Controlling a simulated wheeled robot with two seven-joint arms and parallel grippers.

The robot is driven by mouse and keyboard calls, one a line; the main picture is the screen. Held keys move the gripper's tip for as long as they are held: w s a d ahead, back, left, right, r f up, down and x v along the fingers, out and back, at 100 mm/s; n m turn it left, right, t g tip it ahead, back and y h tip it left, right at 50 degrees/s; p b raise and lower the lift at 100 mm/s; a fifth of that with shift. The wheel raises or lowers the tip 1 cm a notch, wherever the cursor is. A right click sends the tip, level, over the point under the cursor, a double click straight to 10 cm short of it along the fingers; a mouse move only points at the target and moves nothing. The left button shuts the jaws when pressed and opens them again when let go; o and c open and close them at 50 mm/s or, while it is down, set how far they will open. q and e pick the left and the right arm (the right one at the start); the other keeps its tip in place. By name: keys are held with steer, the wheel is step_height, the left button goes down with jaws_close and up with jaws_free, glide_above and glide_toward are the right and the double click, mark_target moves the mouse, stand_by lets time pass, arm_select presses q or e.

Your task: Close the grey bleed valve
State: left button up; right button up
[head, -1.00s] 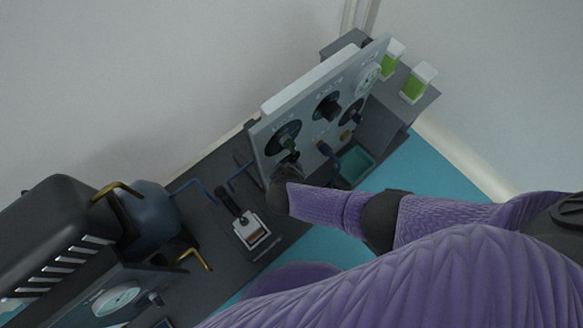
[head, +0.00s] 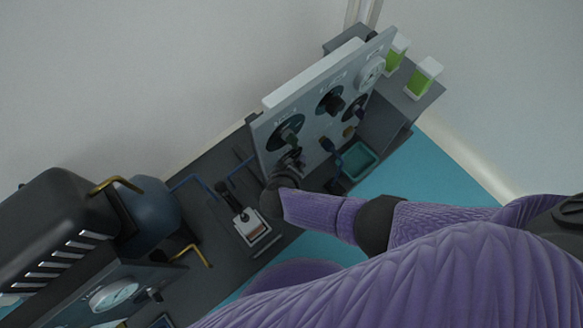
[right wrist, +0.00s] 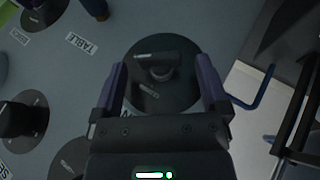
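A dark grey knob (right wrist: 158,66) on a round black dial sits between my right gripper's fingers in the right wrist view. It looks like the bleed valve, but its label is partly hidden by the gripper. The knob also shows at the lower left of the upright grey panel (head: 268,147) in the head view. My right gripper (right wrist: 160,80) is open, with one finger on each side of the knob; gaps show, and I see no contact. In the head view its wrist is close to the panel's lower left. My left gripper is not in view.
A small lever device (head: 250,226) stands on the dark table left of my wrist. A teal tray (head: 356,160) lies right of it.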

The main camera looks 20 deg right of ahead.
steer(key=shift+r, duration=0.15)
arm_select(q)
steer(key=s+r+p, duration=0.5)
steer(key=p, duration=0.2)
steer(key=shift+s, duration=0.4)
arm_select(e)
steer(key=v, duration=0.9)
steer(key=shift+s+a+r, duration=0.2)
steer(key=shift+s, duration=0.05)
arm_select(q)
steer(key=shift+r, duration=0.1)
